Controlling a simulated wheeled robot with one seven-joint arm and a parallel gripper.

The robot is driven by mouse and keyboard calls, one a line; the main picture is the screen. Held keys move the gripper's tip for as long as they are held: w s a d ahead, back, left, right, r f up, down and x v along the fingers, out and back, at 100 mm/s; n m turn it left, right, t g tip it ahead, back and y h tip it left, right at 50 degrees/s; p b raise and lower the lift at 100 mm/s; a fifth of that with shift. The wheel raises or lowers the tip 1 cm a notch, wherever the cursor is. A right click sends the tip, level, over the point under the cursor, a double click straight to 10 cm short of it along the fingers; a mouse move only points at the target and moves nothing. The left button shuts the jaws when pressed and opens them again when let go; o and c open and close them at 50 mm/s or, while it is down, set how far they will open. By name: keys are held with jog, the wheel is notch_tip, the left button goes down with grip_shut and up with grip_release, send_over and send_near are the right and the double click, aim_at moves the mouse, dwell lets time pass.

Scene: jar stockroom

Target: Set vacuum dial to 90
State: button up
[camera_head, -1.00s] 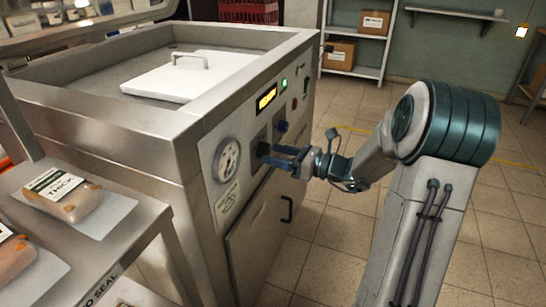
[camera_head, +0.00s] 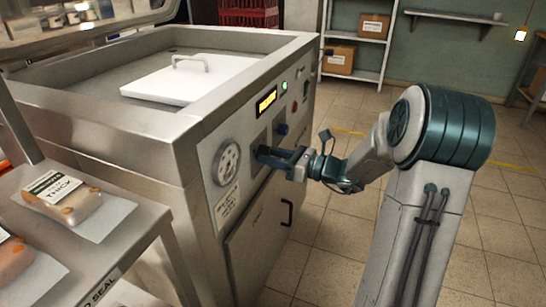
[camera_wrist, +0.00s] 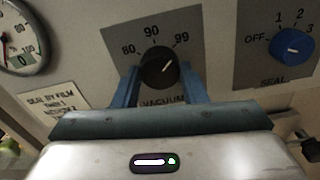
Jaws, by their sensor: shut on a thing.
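The vacuum dial is a black round knob (camera_wrist: 158,68) on a dark plate (camera_wrist: 120,45) marked 80, 90 and 99, with VACUUM printed below. Its white pointer line slants to the upper right, toward 99 and to the right of 90. My gripper (camera_wrist: 160,84) is shut on the knob, one blue finger on each side. In the head view, my gripper (camera_head: 276,158) reaches the machine's front panel from the right, and its fingers mostly hide the knob there.
A blue SEAL knob (camera_wrist: 293,46) marked OFF, 1, 2, 3 sits to the right of the vacuum dial. A round gauge (camera_head: 227,163) is to its left.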

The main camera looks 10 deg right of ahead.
jog(key=shift+f+n+b, duration=0.1)
jog(key=shift+n+b, duration=2.7)
jog(key=shift+n, duration=1.8)
jog(key=o, duration=1)
jog(key=shift+c, duration=0.2)
jog(key=shift+d, duration=0.15)
jog(key=p+v, duration=0.3)
jog(key=v, duration=1)
jog(key=shift+s+d, duration=0.25)
